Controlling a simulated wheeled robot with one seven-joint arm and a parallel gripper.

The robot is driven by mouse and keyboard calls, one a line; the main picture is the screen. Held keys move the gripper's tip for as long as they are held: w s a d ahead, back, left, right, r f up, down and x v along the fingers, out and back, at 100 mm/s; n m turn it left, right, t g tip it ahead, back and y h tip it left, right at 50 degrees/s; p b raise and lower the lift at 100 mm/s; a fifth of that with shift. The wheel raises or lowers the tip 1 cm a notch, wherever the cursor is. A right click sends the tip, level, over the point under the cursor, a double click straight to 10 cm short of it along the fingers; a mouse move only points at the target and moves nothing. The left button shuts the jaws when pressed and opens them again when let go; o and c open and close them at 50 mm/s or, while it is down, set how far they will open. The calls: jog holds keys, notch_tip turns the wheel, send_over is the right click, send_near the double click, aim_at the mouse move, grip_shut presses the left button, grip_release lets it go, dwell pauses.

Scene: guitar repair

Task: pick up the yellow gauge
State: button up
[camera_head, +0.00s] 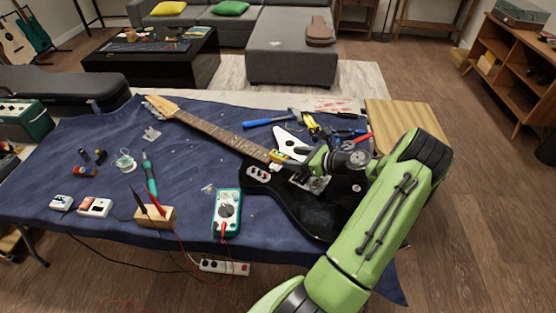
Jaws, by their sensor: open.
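A small yellow piece, which looks like the yellow gauge (276,155), is at the body end of the neck of the black electric guitar (310,213). The guitar lies on a blue cloth on the table. My gripper (296,162) is low over the guitar body, just to the right of the yellow piece. The jaws are open. My green arm reaches in from the lower right, and my wrist hides part of the guitar body. I cannot tell whether the fingers touch the gauge.
A blue-handled hammer (268,120), yellow-handled pliers (311,123) and other tools lie behind the guitar. The blue cloth (95,235) is partly clear.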

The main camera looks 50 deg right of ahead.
aim_at(285, 157)
jog(key=b+x, duration=0.2)
jog(key=x, duration=0.5)
jog(key=shift+s+a+f, duration=0.1)
jog(key=shift+a+f, duration=0.05)
